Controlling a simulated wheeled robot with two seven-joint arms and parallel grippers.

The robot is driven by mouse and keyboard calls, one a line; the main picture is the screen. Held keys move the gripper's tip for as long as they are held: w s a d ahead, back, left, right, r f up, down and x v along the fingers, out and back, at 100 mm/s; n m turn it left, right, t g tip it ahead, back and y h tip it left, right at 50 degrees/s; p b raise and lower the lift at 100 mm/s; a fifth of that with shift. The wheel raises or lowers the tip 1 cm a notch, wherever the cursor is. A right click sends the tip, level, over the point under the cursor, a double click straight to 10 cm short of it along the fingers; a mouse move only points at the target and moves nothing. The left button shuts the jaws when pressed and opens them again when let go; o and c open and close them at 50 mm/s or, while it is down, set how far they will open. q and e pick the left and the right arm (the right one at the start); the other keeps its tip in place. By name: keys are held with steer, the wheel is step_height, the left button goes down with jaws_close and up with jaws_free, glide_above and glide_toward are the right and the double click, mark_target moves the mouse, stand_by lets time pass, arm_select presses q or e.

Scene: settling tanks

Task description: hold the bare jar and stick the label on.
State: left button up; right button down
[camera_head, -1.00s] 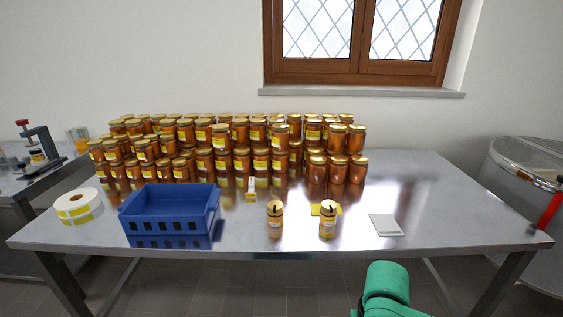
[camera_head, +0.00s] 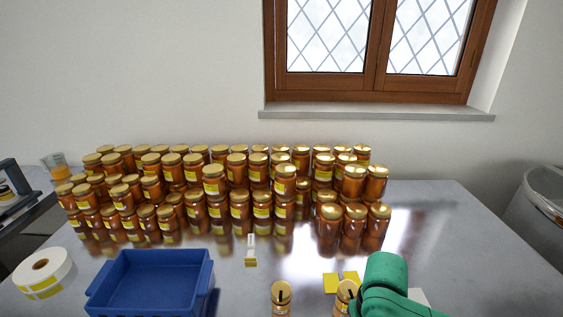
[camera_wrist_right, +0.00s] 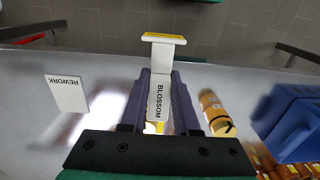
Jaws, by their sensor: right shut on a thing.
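In the right wrist view my right gripper (camera_wrist_right: 162,82) is shut on a white piece printed BLOSSOM (camera_wrist_right: 160,98), which has a yellow-edged plate (camera_wrist_right: 164,38) at its far end. A gold-lidded jar with a black mark on its lid (camera_wrist_right: 213,110) stands beside the gripper, apart from it. In the head view two jars stand at the front, a left jar (camera_head: 281,295) and a right jar (camera_head: 343,297). My green right arm partly covers the right jar and hides the gripper there. Whether these jars are bare is unclear. My left gripper is out of view.
Stacked honey jars (camera_head: 240,200) fill the back of the table. A blue crate (camera_head: 155,280) and a label roll (camera_head: 42,268) are at left. A white-and-yellow upright piece (camera_head: 251,250) stands before the stack. Yellow pieces (camera_head: 331,283) lie behind the right jar. A REWORK card (camera_wrist_right: 67,93) lies nearby.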

steer(key=shift+s+r, duration=0.1)
steer(key=shift+s, duration=0.25)
steer(key=shift+w+f, duration=0.2)
steer(key=shift+w, duration=0.2)
steer(key=shift+w+a+f+n, duration=0.15)
steer(key=shift+a+n, duration=0.05)
steer(key=shift+n, duration=0.5)
steer(key=shift+a+f+n, duration=0.2)
steer(key=shift+f+n, duration=0.05)
steer(key=shift+n, duration=0.95)
steer(key=a+f+m, duration=0.4)
steer(key=m, duration=1.3)
steer(key=a+f+m, duration=0.3)
steer(key=f+m, duration=0.1)
steer(key=m, duration=1.3)
steer(key=w+a, duration=0.1)
steer(key=w, duration=0.1)
steer(key=w+a, duration=0.1)
steer(key=w, duration=0.1)
steer(key=w+a, duration=0.2)
steer(key=shift+w, duration=0.3)
steer(key=s+d, duration=0.2)
steer(key=s, duration=0.1)
steer(key=s+d, duration=0.1)
steer(key=shift+s, duration=0.65)
